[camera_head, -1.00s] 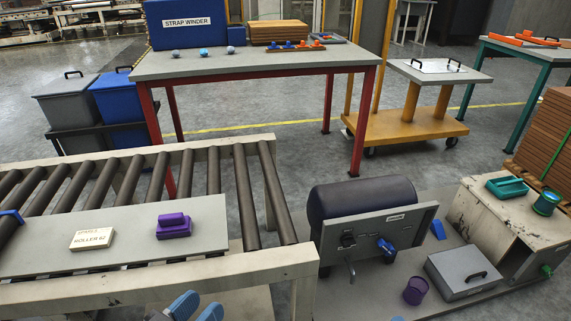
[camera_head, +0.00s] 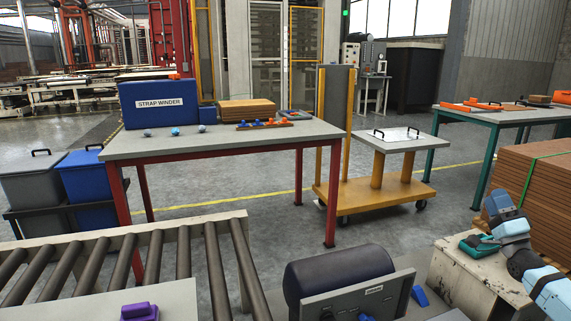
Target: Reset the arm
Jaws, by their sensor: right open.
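My right arm comes in at the lower right, with light-blue and dark segments. Its gripper (camera_head: 487,240) is small in view, just beside or over the teal tray (camera_head: 472,246) on the worn white box (camera_head: 457,283). The jaws look open; I cannot tell whether they touch the tray. The arm covers part of the box. My left gripper is not in view.
A dark roller drum with a grey panel (camera_head: 345,301) stands at bottom centre. A roller conveyor (camera_head: 185,262) with a purple block (camera_head: 140,312) is at lower left. A red-legged table (camera_head: 225,145), yellow cart (camera_head: 375,195) and brown stack (camera_head: 540,170) stand beyond. Open floor lies between.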

